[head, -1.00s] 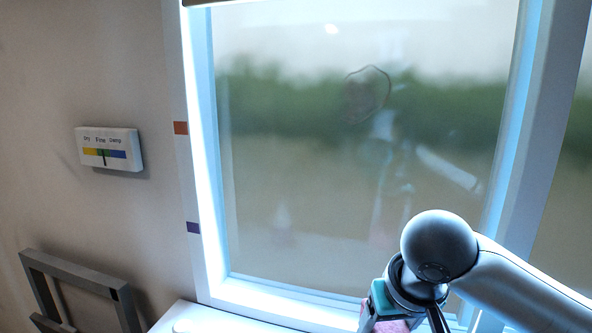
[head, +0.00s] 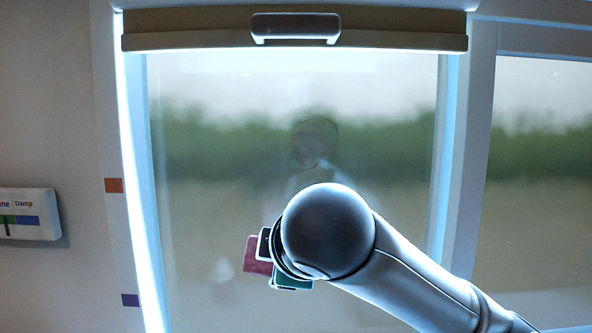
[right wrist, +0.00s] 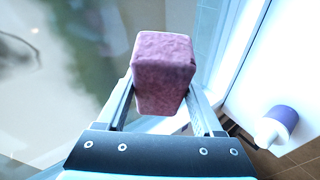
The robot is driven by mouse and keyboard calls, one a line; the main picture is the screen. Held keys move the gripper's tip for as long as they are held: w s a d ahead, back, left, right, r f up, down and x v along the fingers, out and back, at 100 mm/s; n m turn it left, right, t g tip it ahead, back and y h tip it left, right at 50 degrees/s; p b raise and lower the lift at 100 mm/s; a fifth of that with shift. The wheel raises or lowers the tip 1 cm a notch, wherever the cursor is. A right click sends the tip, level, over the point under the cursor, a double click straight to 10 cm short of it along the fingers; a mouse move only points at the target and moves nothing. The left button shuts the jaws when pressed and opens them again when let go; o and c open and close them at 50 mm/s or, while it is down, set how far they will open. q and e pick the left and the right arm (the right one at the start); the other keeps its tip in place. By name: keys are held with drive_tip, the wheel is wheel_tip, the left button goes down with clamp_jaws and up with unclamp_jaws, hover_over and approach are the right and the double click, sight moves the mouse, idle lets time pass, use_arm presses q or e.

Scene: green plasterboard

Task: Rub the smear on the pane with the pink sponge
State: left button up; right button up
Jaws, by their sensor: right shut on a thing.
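The pane (head: 220,230) is a window with a white frame. The smear (head: 315,138) is a faint dark outline in the upper middle of the pane, and part of its line also shows at the left edge of the right wrist view (right wrist: 18,40). The pink sponge (right wrist: 163,62) is a block held between the fingers of my right gripper (right wrist: 160,100). In the head view the sponge (head: 258,256) shows left of my right wrist, below and left of the smear. It looks apart from the smear; its gap to the glass is unclear. My left gripper is out of view.
A rolled blind (head: 200,40) with a grey handle (head: 295,27) crosses the top of the window. A white and purple bottle (right wrist: 275,126) stands on the white sill (right wrist: 285,75) at the right.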

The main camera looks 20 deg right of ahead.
sight(287, 157)
wheel_tip(287, 157, up, 13)
drive_tip(key=s+d+n+t+y, duration=0.1)
drive_tip(key=d+n+t+y, duration=0.15)
drive_tip(key=n+t, duration=0.3)
drive_tip(key=shift+m+t, duration=0.35)
drive_tip(key=shift+t, duration=0.1)
drive_tip(key=w+p, duration=0.2)
drive_tip(key=p, duration=0.1)
drive_tip(key=w+d+p, duration=0.1)
drive_tip(key=w+p, duration=0.2)
drive_tip(key=p, duration=0.1)
drive_tip(key=shift+w, duration=0.15)
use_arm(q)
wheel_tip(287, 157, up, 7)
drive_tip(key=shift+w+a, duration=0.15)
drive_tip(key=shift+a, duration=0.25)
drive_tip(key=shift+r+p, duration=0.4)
use_arm(e)
drive_tip(key=shift+w+d, duration=0.15)
drive_tip(key=shift+w, duration=0.4)
drive_tip(key=shift+w+d, duration=0.15)
drive_tip(key=shift+w, duration=0.35)
